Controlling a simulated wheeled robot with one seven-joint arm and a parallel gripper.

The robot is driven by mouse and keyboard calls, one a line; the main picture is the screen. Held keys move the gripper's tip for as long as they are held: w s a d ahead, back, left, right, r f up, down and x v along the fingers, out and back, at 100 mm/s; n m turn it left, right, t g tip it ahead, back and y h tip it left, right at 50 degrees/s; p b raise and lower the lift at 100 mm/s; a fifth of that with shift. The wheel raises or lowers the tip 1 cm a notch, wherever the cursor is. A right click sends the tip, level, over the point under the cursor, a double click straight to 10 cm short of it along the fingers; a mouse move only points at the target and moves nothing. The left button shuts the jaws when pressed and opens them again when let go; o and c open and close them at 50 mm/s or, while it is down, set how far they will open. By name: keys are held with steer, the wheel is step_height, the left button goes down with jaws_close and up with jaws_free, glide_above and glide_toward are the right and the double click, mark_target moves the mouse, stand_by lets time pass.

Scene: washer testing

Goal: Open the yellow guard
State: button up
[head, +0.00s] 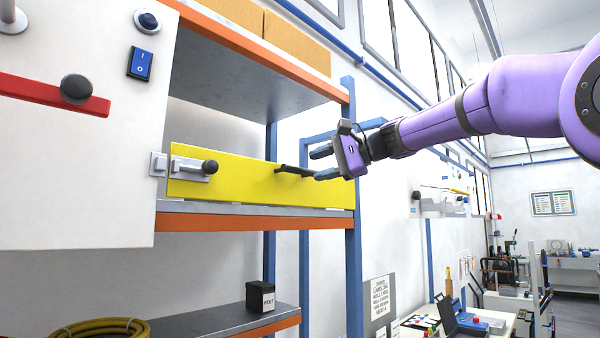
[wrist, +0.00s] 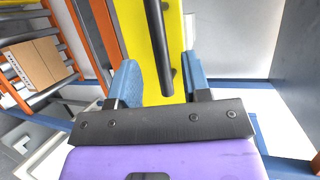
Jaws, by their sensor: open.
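The yellow guard (head: 235,183) is a long flat panel across the front of an orange-edged shelf bay, standing upright in the head view. A grey latch with a black knob (head: 210,167) sits at its left end. A black bar handle (head: 294,171) sticks out near its right end. My gripper (head: 318,164) is open at the guard's right end, close to the handle. In the wrist view, the handle (wrist: 160,45) reaches down between the two blue fingers of my gripper (wrist: 160,80), with gaps on both sides. The yellow guard (wrist: 140,30) lies behind it.
A white panel (head: 90,160) with a red bar (head: 50,93) and a blue switch (head: 141,63) stands left of the guard. A blue upright post (head: 353,240) stands just right of it. Below, a shelf (head: 200,325) holds a small black box (head: 260,297).

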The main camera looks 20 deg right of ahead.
mark_target(305, 170)
steer(key=shift+x, duration=2.65)
steer(key=shift+c, duration=0.2)
jaws_close()
